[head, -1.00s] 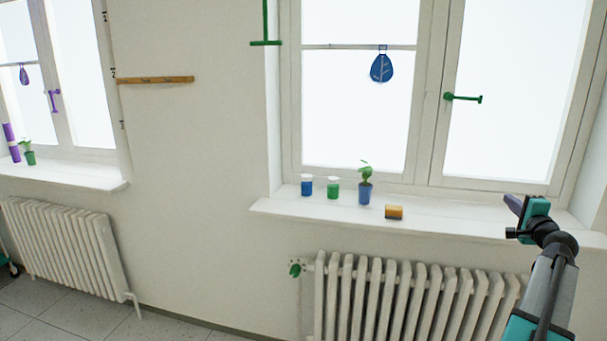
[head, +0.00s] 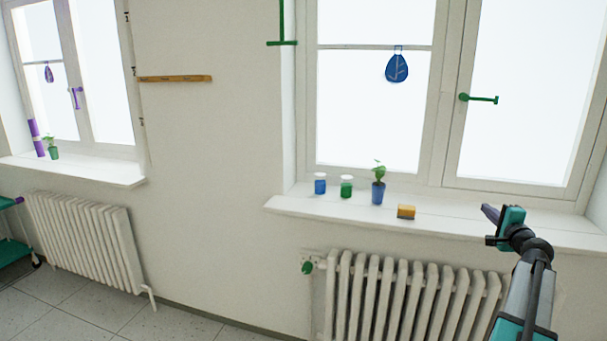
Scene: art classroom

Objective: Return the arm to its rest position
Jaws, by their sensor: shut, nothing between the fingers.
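My gripper (head: 490,213) is at the right of the head view, at the end of my raised arm. It is shut and holds nothing. In the picture it overlaps the right part of the white windowsill (head: 455,222), to the right of a yellow-orange block (head: 406,212). I cannot tell how far it is from the sill. My arm comes up from the lower right corner.
On the sill stand a blue jar (head: 320,184), a green jar (head: 346,187) and a plant in a blue pot (head: 378,190). A white radiator (head: 410,300) is below, another radiator (head: 88,240) at left. Floor (head: 110,318) shows at lower left.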

